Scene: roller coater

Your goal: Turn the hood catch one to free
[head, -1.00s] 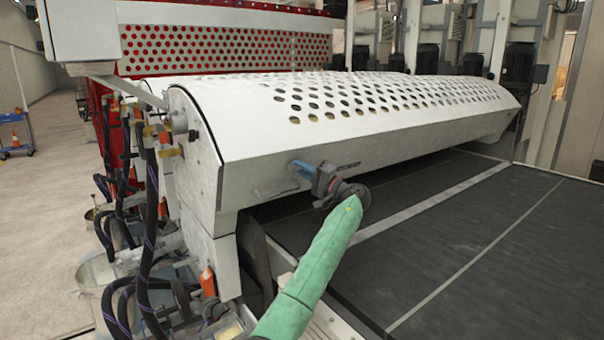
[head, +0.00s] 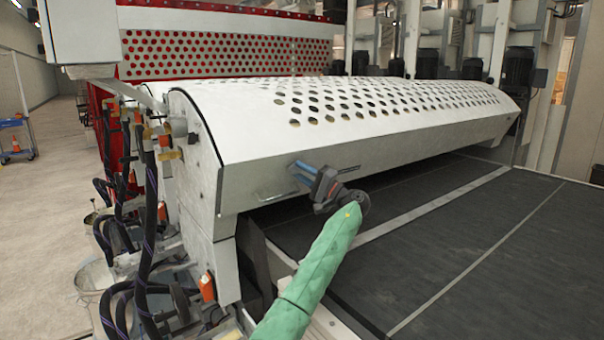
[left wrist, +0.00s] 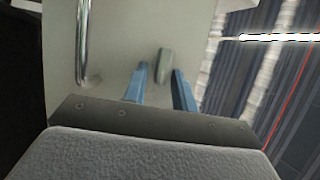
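The white hood (head: 250,150) with round holes spans the machine, and its front face is in front of my left gripper. My left gripper (head: 298,170), at the end of my green-sleeved arm, points at that face with two blue fingers apart. In the left wrist view a small grey upright catch (left wrist: 165,66) stands out from the pale face. The open fingers (left wrist: 160,74) lie on either side of it, with the catch at about their tips; I cannot tell whether they touch it. In the head view the catch is hidden or too small to make out. My right gripper is not in view.
A thin bar handle (head: 277,192) is left of the gripper; it also shows in the left wrist view (left wrist: 83,45). A dark flat belt (head: 470,240) lies below and right. Hoses (head: 150,230) and fittings crowd the machine's left end.

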